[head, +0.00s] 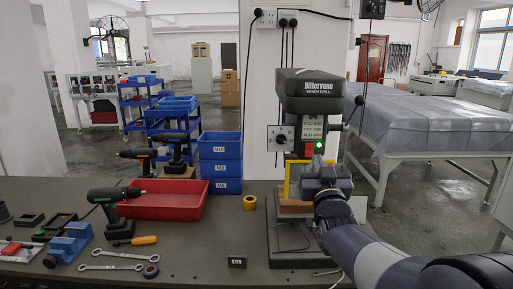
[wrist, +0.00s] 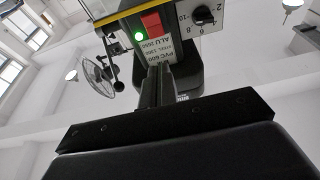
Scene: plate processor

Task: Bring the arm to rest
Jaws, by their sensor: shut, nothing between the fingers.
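My arm reaches in from the lower right in the head view. My gripper (head: 319,168) is at the front of the bench drill (head: 305,92), just below its control panel. The wrist view looks up at the drill, and there the gripper's two dark fingers (wrist: 156,88) lie together with nothing visible between them. The red button (wrist: 151,24) and the lit green lamp (wrist: 139,37) show beyond the fingertips. I cannot tell whether the fingers touch the drill. My gripper and arm hide part of the drill's lower front.
A yellow frame (head: 287,178) and an orange-brown block (head: 292,207) are close to the left of my gripper. Stacked blue bins (head: 220,168), a red tray (head: 160,207) and a cordless drill (head: 113,200) stand farther left on the workbench (head: 205,255). Bench space at front centre is mostly clear.

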